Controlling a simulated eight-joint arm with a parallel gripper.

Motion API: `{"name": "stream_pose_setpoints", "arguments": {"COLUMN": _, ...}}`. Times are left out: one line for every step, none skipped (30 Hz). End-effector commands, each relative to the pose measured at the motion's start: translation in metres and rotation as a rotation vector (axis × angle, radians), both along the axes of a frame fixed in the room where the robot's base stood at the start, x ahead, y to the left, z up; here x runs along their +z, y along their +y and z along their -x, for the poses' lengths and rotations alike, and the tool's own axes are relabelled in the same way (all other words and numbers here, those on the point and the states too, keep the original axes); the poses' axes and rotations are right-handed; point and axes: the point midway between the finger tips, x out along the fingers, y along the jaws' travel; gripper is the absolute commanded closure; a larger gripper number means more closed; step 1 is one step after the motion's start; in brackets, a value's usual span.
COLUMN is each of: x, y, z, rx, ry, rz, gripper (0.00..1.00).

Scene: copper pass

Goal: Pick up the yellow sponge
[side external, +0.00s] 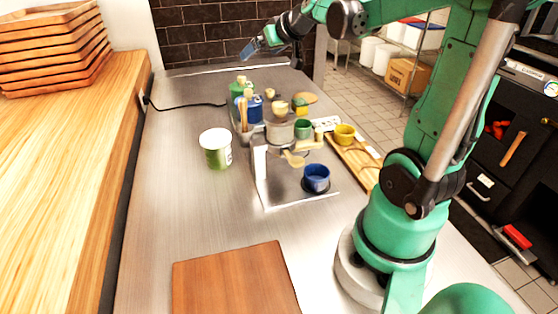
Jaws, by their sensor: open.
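My gripper (249,48) is at the far end of the counter, raised near the dark tiled wall. It is open, with nothing visible between its fingers. It is well apart from the cups and the pale-yellow piece.
A metal coffee stand (258,172) holds a blue cup (316,177) on its base. A brown board (235,280) lies in front. The counter's left side is mostly clear.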

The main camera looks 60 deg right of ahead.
Motion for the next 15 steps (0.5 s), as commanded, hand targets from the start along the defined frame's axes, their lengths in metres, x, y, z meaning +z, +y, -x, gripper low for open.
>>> {"name": "stream_pose_setpoints", "arguments": {"x": -0.003, "y": -0.033, "z": 0.006, "rx": -0.056, "ry": -0.028, "rz": 0.016, "gripper": 0.03}}
{"name": "stream_pose_setpoints", "arguments": {"x": -0.004, "y": -0.049, "z": 0.009, "rx": -0.081, "ry": -0.045, "rz": 0.028, "gripper": 0.03}}
{"name": "stream_pose_setpoints", "arguments": {"x": -0.007, "y": -0.069, "z": 0.015, "rx": -0.114, "ry": -0.064, "rz": 0.044, "gripper": 0.03}}
{"name": "stream_pose_setpoints", "arguments": {"x": -0.008, "y": -0.084, "z": 0.020, "rx": -0.140, "ry": -0.078, "rz": 0.058, "gripper": 0.03}}
{"name": "stream_pose_setpoints", "arguments": {"x": -0.010, "y": -0.099, "z": 0.026, "rx": -0.165, "ry": -0.091, "rz": 0.070, "gripper": 0.03}}
{"name": "stream_pose_setpoints", "arguments": {"x": -0.013, "y": -0.117, "z": 0.035, "rx": -0.197, "ry": -0.107, "rz": 0.088, "gripper": 0.03}}
{"name": "stream_pose_setpoints", "arguments": {"x": -0.016, "y": -0.131, "z": 0.042, "rx": -0.223, "ry": -0.119, "rz": 0.103, "gripper": 0.03}}
{"name": "stream_pose_setpoints", "arguments": {"x": -0.018, "y": -0.144, "z": 0.050, "rx": -0.249, "ry": -0.129, "rz": 0.117, "gripper": 0.03}}
{"name": "stream_pose_setpoints", "arguments": {"x": -0.024, "y": -0.156, "z": 0.057, "rx": -0.270, "ry": -0.139, "rz": 0.131, "gripper": 0.03}}
{"name": "stream_pose_setpoints", "arguments": {"x": -0.033, "y": -0.151, "z": 0.053, "rx": -0.258, "ry": -0.137, "rz": 0.128, "gripper": 0.03}}
{"name": "stream_pose_setpoints", "arguments": {"x": -0.041, "y": -0.150, "z": 0.052, "rx": -0.255, "ry": -0.135, "rz": 0.127, "gripper": 0.03}}
{"name": "stream_pose_setpoints", "arguments": {"x": -0.051, "y": -0.149, "z": 0.052, "rx": -0.254, "ry": -0.135, "rz": 0.127, "gripper": 0.03}}
{"name": "stream_pose_setpoints", "arguments": {"x": -0.058, "y": -0.149, "z": 0.052, "rx": -0.253, "ry": -0.135, "rz": 0.127, "gripper": 0.03}}
{"name": "stream_pose_setpoints", "arguments": {"x": -0.066, "y": -0.149, "z": 0.052, "rx": -0.253, "ry": -0.135, "rz": 0.127, "gripper": 0.03}}
{"name": "stream_pose_setpoints", "arguments": {"x": -0.075, "y": -0.148, "z": 0.052, "rx": -0.253, "ry": -0.135, "rz": 0.127, "gripper": 0.03}}
